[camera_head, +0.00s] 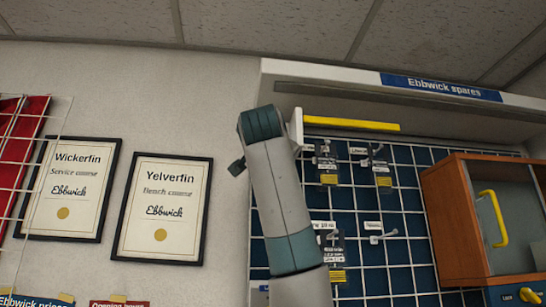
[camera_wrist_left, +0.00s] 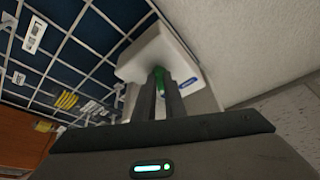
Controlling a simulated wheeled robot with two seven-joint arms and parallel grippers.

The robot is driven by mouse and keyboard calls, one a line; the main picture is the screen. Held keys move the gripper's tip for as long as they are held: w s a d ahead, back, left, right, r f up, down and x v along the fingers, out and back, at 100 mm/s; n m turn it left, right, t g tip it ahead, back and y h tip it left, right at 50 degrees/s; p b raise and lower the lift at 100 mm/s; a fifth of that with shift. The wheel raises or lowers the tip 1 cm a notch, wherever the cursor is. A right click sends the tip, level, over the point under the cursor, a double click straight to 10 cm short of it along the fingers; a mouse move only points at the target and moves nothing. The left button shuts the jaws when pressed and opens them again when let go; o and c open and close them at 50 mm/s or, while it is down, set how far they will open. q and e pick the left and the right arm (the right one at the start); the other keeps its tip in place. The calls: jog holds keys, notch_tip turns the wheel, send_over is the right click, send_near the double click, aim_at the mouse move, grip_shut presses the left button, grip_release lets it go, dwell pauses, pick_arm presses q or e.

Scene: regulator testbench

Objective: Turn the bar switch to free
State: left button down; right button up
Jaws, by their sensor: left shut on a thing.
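In the left wrist view my left gripper (camera_wrist_left: 164,90) is shut on a small green piece (camera_wrist_left: 158,73), which I take to be the bar switch. The piece stands against a white housing (camera_wrist_left: 145,52), and the fingers hide most of it. A small blue label (camera_wrist_left: 189,82) shows beside the fingertips. Its wording, and the way the switch points, cannot be read. In the head view my left arm rises in front of the wall and hides the gripper and switch. A white bracket (camera_head: 296,130) with a yellow bar (camera_head: 350,124) shows beside the arm. My right gripper is not in view.
A shelf with an "Ebbwick spares" sign (camera_head: 440,87) overhangs a blue grid panel (camera_head: 400,228) with hanging packets. A brown cabinet (camera_head: 458,225) with a yellow handle (camera_head: 494,218) stands at right. Two framed certificates (camera_head: 161,208) (camera_head: 69,190) hang at left.

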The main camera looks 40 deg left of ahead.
pick_arm(q)
jog(key=m+h+b, duration=0.1)
jog(key=m, duration=0.2)
jog(key=shift+s+a+r+m+h, duration=0.1)
jog(key=shift+m+h, duration=0.2)
jog(key=shift+h, duration=0.1)
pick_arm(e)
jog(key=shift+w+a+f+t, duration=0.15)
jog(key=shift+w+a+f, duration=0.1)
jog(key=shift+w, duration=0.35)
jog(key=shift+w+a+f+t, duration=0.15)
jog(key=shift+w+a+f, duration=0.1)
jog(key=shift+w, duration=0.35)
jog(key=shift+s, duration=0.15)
pick_arm(q)
jog(key=c, duration=2.1)
grip_release()
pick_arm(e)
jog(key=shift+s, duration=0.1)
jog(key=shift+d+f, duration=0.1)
